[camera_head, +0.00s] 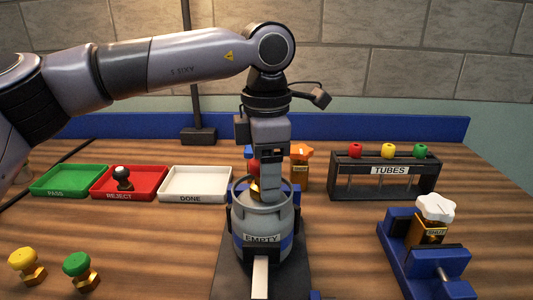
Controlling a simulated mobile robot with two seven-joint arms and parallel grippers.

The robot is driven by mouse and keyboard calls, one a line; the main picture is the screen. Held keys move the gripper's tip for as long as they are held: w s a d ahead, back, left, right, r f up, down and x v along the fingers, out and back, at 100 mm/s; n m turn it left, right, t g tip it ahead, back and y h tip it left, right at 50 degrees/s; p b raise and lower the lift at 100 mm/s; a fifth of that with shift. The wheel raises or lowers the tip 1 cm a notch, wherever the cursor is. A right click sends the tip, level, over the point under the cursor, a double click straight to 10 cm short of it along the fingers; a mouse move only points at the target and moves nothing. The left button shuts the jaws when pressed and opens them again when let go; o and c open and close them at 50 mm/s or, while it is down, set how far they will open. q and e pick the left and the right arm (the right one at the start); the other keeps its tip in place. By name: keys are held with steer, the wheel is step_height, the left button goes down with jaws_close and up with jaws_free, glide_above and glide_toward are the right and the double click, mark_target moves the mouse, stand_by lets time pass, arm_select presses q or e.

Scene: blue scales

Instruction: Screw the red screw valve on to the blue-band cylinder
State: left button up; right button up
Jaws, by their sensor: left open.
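The blue-band cylinder (284,222) stands upright in the front middle, grey with a blue band and an "EMPTY" label. A red valve (252,169) shows only partly, just left of my gripper, with a bit of brass below it inside the cylinder's top collar. How far it is seated on the cylinder is hidden. My left gripper (268,190) points straight down at the cylinder's top and is open. One finger stands in front of and right of the red valve; I cannot tell if it touches. My right gripper is not in view.
Green PASS (68,181), red REJECT (130,183) and white DONE (195,184) trays lie left. Yellow (27,265) and green (80,271) valves stand front left. An orange-topped item (301,165) stands behind the cylinder. A TUBES rack (385,176) and blue vise (425,262) are right.

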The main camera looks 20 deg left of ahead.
arm_select(q)
steer(key=shift+f, duration=0.35)
steer(key=c, duration=0.8)
steer(key=shift+r+m+p, duration=0.15)
steer(key=shift+m+p, duration=0.45)
steer(key=shift+m, duration=0.6)
steer(key=shift+c, duration=0.2)
steer(key=m+p, duration=0.1)
steer(key=m, duration=0.3)
steer(key=m+p, duration=0.1)
steer(key=m, duration=0.3)
steer(key=shift+m, duration=0.4)
steer(key=shift+m+p, duration=0.45)
steer(key=shift+m, duration=1.55)
steer(key=o, duration=1.2)
steer(key=shift+w, duration=0.1)
